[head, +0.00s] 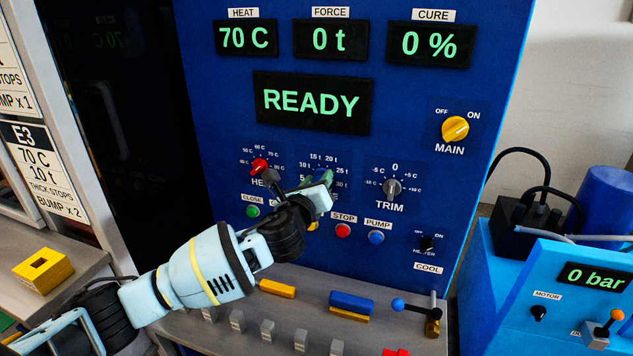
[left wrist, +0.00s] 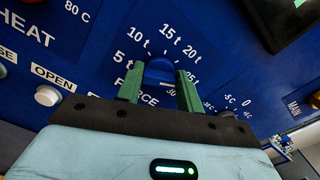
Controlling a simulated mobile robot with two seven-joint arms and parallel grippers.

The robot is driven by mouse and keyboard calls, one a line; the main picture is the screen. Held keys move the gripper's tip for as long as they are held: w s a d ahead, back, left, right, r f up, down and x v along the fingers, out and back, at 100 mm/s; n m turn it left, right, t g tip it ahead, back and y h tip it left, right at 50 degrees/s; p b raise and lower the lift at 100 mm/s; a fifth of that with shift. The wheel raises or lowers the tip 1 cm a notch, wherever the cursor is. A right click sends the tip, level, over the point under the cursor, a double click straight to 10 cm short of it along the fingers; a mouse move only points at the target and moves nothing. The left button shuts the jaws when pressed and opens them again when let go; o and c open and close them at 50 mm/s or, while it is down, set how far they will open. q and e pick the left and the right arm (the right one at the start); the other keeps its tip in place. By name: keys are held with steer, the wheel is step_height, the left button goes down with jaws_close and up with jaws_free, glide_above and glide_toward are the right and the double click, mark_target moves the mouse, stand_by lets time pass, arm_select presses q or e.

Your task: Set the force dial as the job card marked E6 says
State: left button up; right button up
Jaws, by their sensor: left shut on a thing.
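The force dial is a blue knob (left wrist: 158,72) in the left wrist view, ringed by marks from 5 t to 30. My left gripper (left wrist: 159,88) has its green fingers on either side of the knob, shut on it. In the head view my left gripper (head: 318,183) covers most of the dial; its pointer is hard to read. The force display (head: 330,40) reads 0 t. A job card marked E3 (head: 43,175) says 70 C, 10 t, thick stops, bump x 2. Another card (head: 12,75) is cut off, its mark unseen. No E6 shows. My right gripper is not in view.
The red heat dial (head: 259,166) is close left of my gripper, the trim dial (head: 391,188) to its right. Push buttons, including the red stop button (head: 343,230), sit just below. Levers and blocks stand on the grey ledge (head: 290,325). The ready display (head: 312,102) is above.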

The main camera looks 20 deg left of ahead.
arm_select(q)
steer(key=shift+m, duration=0.4)
steer(key=o, duration=1)
steer(key=shift+s+a, duration=0.1)
steer(key=shift+s, duration=3.8)
